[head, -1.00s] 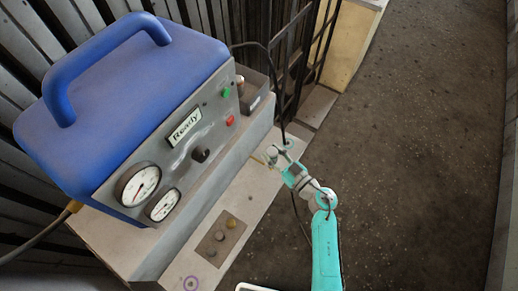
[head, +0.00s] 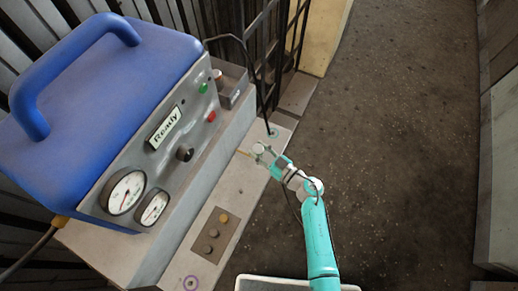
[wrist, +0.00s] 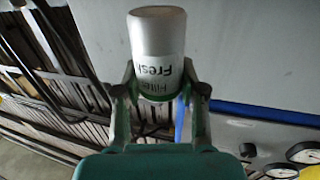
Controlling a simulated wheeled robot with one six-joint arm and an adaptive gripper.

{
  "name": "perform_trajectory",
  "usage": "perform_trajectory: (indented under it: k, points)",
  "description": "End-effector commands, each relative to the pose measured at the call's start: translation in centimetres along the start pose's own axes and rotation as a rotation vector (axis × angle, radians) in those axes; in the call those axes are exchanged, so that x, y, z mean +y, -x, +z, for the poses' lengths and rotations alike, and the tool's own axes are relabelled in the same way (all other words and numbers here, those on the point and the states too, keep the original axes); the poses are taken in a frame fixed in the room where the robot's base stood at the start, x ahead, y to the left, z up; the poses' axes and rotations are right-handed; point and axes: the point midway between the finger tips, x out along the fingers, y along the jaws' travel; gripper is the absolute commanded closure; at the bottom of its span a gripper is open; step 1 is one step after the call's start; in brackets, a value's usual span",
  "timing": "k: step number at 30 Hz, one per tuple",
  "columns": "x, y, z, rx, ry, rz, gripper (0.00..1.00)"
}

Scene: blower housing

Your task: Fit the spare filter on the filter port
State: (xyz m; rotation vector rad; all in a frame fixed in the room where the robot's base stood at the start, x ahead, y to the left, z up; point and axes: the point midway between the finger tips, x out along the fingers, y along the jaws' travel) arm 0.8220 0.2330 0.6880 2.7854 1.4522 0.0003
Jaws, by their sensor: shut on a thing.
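My gripper (wrist: 160,92) is shut on the spare filter (wrist: 157,40), a white and silver cylinder whose label reads "Fresh Filter" upside down in the wrist view. In the head view my gripper (head: 262,151) is above the far end of the grey ledge, and the filter is too small there to make out clearly. A teal ring (head: 273,133) lies on the ledge just beyond the gripper. I cannot tell which of these, if either, is the filter port.
A plate with several knobs (head: 214,236) sits on the ledge. A dark cable (head: 247,60) runs behind. The floor (head: 400,150) at right is clear.

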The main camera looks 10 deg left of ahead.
Motion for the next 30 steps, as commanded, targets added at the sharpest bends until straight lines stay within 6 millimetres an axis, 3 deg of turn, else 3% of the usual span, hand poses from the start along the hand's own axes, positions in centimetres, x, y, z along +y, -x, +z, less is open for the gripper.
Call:
perform_trajectory:
  k: [30]
  points:
    - [0.0, 0.0, 2.2, 0.000, -0.001, 0.000, 1.00]
